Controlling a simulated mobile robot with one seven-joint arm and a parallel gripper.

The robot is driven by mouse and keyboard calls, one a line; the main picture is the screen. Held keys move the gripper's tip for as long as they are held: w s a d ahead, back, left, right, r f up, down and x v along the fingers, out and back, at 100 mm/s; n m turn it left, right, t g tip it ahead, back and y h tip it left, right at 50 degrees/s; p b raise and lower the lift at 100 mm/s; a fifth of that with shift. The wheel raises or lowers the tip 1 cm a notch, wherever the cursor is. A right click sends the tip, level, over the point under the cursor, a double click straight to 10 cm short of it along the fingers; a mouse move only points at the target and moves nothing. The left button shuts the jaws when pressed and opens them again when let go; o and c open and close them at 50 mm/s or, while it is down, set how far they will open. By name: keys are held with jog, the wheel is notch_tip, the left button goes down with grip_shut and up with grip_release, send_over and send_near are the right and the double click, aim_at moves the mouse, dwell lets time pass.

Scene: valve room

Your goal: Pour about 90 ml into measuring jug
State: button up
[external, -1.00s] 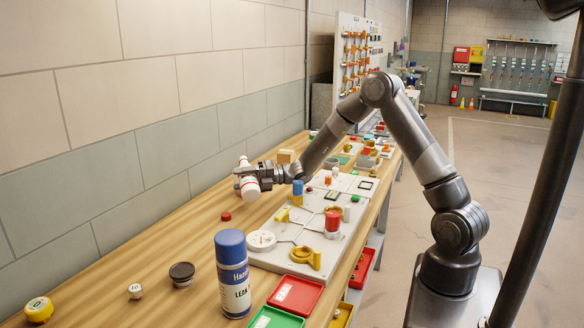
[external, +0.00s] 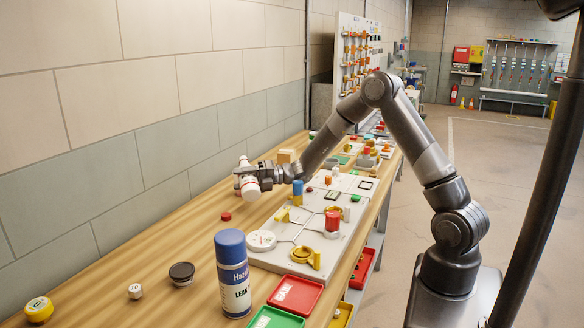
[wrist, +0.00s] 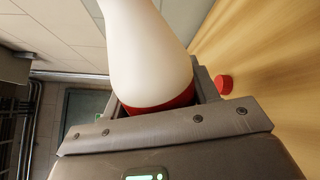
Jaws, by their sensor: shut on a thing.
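My gripper (external: 246,182) is shut on a white bottle (external: 251,188) with a red band, held above the wooden bench near the wall. The bottle leans slightly, its narrow end up and its wider end down in the external view. In the wrist view the white bottle (wrist: 148,45) fills the space between the jaws, with the red band low between them. A small red cap (external: 226,216) lies on the bench below and in front of the gripper; it also shows in the wrist view (wrist: 224,84). I cannot make out a measuring jug in either view.
A blue-capped spray can (external: 232,275) stands at the front. A grey panel (external: 283,258) with valves and fittings lies to the right, beside a red tray (external: 295,294). A wooden block (external: 285,156) sits behind the gripper.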

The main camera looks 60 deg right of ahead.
jog(key=shift+f, duration=0.15)
dwell(0.5)
notch_tip(320, 180, down, 2)
jog(key=shift+w+d+f+n, duration=0.1)
jog(key=shift+w+d+n, duration=0.05)
jog(key=shift+n, duration=0.55)
jog(key=shift+w+d+r+n, duration=0.25)
jog(key=shift+d+n, duration=0.05)
jog(key=shift+n, duration=0.6)
jog(key=shift+w+d+f+n, duration=0.3)
jog(key=shift+f+n, duration=0.15)
jog(key=shift+n, duration=0.35)
jog(key=shift+w+d+r+n, duration=0.2)
jog(key=shift+r+n, duration=0.1)
jog(key=shift+n, duration=0.6)
jog(key=n, duration=0.3)
jog(key=shift+s+a+r, duration=0.15)
jog(key=shift+s+a, duration=0.05)
jog(key=shift+n+b, duration=0.4)
jog(key=shift+n, duration=1.8)
